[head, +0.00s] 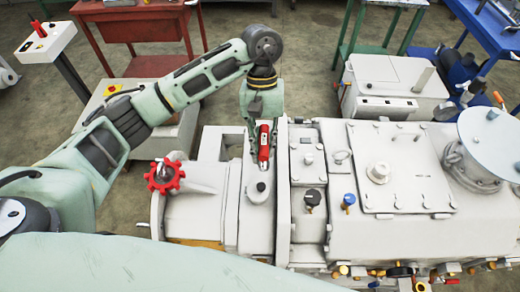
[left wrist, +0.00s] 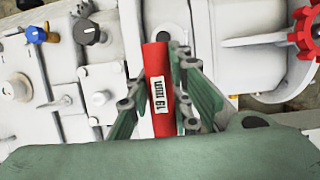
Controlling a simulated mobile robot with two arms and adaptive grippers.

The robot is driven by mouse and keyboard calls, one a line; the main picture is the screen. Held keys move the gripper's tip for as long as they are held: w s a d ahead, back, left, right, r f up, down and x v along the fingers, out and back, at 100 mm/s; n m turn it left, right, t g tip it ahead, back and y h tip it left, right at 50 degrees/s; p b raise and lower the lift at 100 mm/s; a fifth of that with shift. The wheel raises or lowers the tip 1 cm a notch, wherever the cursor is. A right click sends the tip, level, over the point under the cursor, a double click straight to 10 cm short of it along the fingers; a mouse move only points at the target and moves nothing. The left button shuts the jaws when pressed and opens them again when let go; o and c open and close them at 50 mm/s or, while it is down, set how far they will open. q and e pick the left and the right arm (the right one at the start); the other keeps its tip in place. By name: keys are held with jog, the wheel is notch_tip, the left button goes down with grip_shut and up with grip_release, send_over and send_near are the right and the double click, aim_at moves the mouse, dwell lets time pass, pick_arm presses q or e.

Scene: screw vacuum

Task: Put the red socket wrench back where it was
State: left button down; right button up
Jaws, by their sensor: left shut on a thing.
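The red socket wrench (head: 264,147) has a white label, which reads "19 mm" in the left wrist view (left wrist: 160,90). My left gripper (head: 261,128) points down over the white machine and is shut on the wrench. In the left wrist view its green fingers lie on both sides of the red body. My right gripper is not in view.
The white machine (head: 375,165) fills the middle and right, with a red handwheel (head: 164,176) and blue and black knobs at its front. A white stand (head: 46,42) with a red object (head: 38,27) is back left. A red table (head: 135,24) and blue table are behind.

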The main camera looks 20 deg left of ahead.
aim_at(260, 166)
pick_arm(q)
jog(key=shift+s+a+f, duration=0.15)
jog(key=shift+a+f, duration=0.2)
jog(key=shift+a, duration=0.05)
notch_tip(260, 166, down, 3)
jog(key=shift+f+p, duration=0.2)
jog(key=shift+p, duration=0.85)
jog(key=shift+f, duration=0.2)
jog(key=shift+f, duration=0.1)
jog(key=shift+f+b, duration=0.1)
jog(key=shift+b, duration=0.25)
jog(key=c, duration=1.6)
grip_release()
